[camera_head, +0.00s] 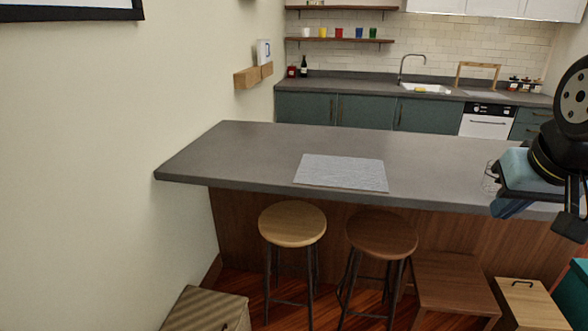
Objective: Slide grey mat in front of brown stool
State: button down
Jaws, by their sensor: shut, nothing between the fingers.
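The grey mat (341,172) lies flat on the dark grey counter (237,152), near its front edge. The brown stool (381,233) stands on the floor at the counter's front, right of a lighter wooden stool (292,223). The mat is centred left of the brown stool, roughly between the two stools, and its right part lines up with the brown seat. My gripper (510,207) is at the right, over the counter's right part, well apart from the mat. It is shut and holds nothing. My arm hides part of the counter there.
The counter is clear left of the mat and between mat and gripper. A thin wire-like item (490,181) shows beside my gripper, partly hidden. A low brown table (452,277) and a light wooden box (531,303) stand on the floor at right. A striped box (205,311) stands at lower left.

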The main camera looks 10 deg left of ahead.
aim_at(323, 171)
jog(key=u, duration=0.25)
jog(key=i, duration=1.4)
jog(key=u, duration=0.85)
jog(key=k, duration=0.75)
jog(key=u, duration=0.2)
jog(key=i, duration=0.8)
jog(key=z, duration=0.1)
